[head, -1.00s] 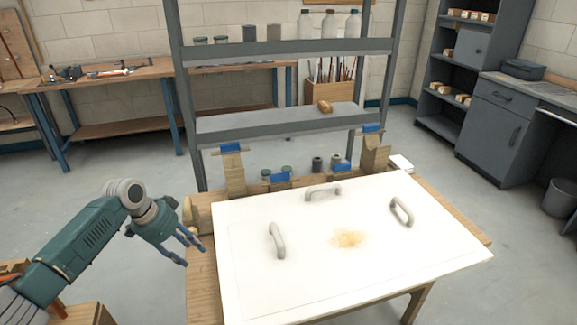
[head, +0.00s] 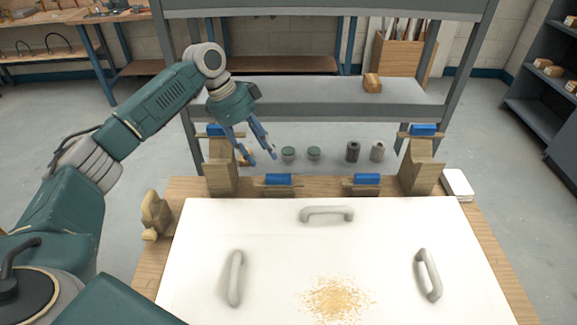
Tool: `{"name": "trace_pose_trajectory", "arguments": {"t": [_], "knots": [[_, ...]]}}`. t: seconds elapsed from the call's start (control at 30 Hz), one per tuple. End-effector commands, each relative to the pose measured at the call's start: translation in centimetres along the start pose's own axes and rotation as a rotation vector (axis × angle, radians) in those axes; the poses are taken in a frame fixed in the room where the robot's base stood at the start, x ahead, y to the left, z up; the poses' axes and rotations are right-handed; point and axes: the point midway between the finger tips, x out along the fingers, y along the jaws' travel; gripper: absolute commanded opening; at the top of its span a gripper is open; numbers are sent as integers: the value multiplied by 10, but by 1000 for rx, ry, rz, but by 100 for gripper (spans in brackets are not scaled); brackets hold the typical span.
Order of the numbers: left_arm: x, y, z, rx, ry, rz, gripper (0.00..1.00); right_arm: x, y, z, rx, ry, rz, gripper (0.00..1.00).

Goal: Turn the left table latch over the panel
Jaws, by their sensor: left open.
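The white panel (head: 270,240) lies flat on the wooden table and carries grey handles. At its back edge stand two low wooden latches with blue tops, a left latch (head: 278,180) and a right latch (head: 367,180). My left gripper (head: 258,157) is open and empty, fingers pointing down. In the picture it sits just above and left of the left latch, apart from it, beside the left tall wooden post (head: 221,178). Its exact height is hard to tell. My right gripper is not in view.
A right tall wooden post (head: 422,170) with a blue top stands at the back right. A grey shelf rack (head: 330,95) rises behind the table. Small jars (head: 314,154) and dark cylinders (head: 353,151) show behind the latches. A wooden piece (head: 155,215) is at the left edge.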

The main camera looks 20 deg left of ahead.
Motion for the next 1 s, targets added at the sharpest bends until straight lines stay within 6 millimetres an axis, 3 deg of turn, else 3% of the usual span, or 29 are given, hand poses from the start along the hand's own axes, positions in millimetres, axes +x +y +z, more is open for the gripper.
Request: {"name": "trace_pose_trajectory", "arguments": {"t": [0.1, 0.23, 0.37, 0.5, 0.67, 0.97, 1.0], "knots": [[18, 1, -1, 0, -1, 4, 44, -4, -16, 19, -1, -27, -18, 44], [44, 1, -1, -1, -1, 5, 44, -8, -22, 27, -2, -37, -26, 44], [68, 1, 0, -2, -1, 4, 44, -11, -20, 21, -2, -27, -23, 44], [88, 1, -1, -1, 0, 1, 44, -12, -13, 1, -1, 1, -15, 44], [100, 1, 0, -1, 0, 1, 44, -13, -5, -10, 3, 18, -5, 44], [102, 0, 0, 0, 0, 0, 44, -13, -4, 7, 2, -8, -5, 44], [102, 0, 0, 0, 0, 0, 36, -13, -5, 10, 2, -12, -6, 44]]}}
